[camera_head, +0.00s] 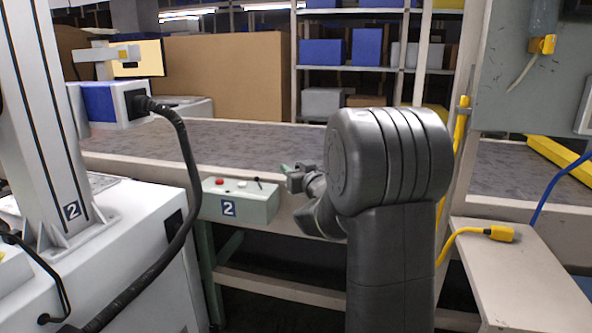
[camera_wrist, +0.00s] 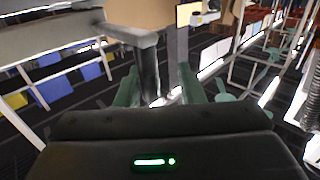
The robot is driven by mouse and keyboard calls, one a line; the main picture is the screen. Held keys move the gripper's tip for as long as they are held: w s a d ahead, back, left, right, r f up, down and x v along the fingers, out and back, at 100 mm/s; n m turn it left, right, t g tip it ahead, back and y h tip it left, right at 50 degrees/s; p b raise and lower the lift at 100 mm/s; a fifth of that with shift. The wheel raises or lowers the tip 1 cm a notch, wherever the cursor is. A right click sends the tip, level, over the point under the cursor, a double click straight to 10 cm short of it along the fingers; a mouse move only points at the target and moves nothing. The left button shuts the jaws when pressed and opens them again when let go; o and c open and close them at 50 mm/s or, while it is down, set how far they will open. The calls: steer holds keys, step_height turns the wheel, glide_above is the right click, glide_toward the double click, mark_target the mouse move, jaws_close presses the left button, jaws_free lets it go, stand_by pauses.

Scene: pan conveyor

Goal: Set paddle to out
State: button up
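A grey-green control box (camera_head: 240,202) marked 2 is fixed at the conveyor's front edge in the head view. A red button, a pale button and a small dark lever (camera_head: 259,183) are on its top. No label shows which control is the paddle, and its setting cannot be read. My gripper (camera_head: 286,168) is just right of the lever, apparently above the box's right end; contact cannot be judged. In the wrist view its green fingers (camera_wrist: 160,88) stand apart. Grey upright shapes show between or behind them; I cannot tell what they are, but nothing looks clamped.
The grey conveyor surface (camera_head: 255,143) runs behind the box. A white machine (camera_head: 125,265) with a black cable stands at left. A pale shelf (camera_head: 520,275) with a yellow plug (camera_head: 499,233) is at right. Racks with blue bins (camera_head: 321,52) stand behind.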

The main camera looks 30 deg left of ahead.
steer(key=shift+w+d, duration=0.1)
steer(key=shift+s+d, duration=0.25)
steer(key=shift+d, duration=0.3)
steer(key=p+v, duration=0.2)
steer(key=v, duration=1)
steer(key=shift+s+d, duration=0.2)
steer(key=shift+s, duration=0.1)
steer(key=b+x, duration=0.2)
steer(key=x, duration=1.1)
steer(key=shift+w+a, duration=0.2)
steer(key=shift+w, duration=0.15)
steer(key=shift+d, duration=0.1)
